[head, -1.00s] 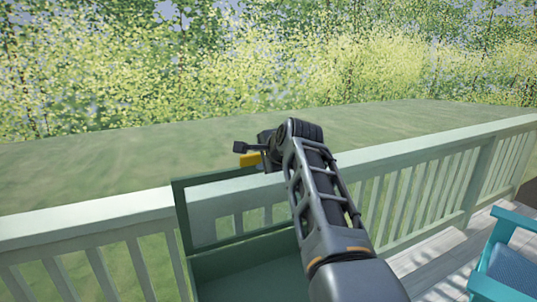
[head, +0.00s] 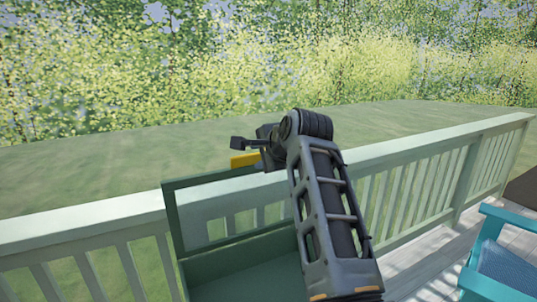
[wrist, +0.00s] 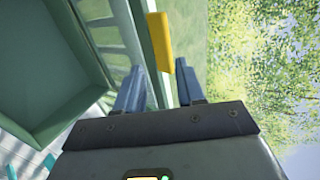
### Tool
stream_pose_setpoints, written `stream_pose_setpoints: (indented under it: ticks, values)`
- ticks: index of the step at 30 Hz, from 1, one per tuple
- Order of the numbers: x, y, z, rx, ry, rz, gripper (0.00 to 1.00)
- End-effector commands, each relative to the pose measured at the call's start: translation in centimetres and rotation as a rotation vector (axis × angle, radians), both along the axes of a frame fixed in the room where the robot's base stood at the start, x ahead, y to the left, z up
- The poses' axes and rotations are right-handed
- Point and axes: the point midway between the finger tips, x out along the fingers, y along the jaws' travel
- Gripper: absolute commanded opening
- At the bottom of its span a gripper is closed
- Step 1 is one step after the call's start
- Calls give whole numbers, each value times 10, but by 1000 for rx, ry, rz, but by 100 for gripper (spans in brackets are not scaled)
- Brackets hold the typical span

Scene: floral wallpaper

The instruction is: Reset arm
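My gripper (wrist: 160,68) is open in the wrist view, its two fingers apart with nothing held between them. In the head view my arm reaches up over the railing and bends at a joint, and the gripper end (head: 268,143) points left; its fingertips are not clear there. A yellow block-like piece (head: 244,160) shows at the top edge of a green open-fronted box or frame (head: 172,215). In the wrist view the yellow piece (wrist: 160,40) lies just beyond the fingertips, apart from them.
A pale railing (head: 90,217) runs across the view behind the green box. A teal chair (head: 480,255) stands at the right on the deck. Grass and trees lie beyond the railing, with open air above it.

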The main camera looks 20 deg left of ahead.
Motion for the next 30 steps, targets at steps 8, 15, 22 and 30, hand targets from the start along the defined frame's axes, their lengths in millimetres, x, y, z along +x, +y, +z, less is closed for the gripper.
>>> stream_pose_setpoints:
  ticks: [8,15,22,30]
  values:
    - [1,-8,-13,-9,-11,-6,38]
    - [-7,-72,-105,-83,-99,-47,38]
    - [-40,-153,-196,-189,-215,-87,38]
    - [-108,-247,-274,-332,-339,-121,38]
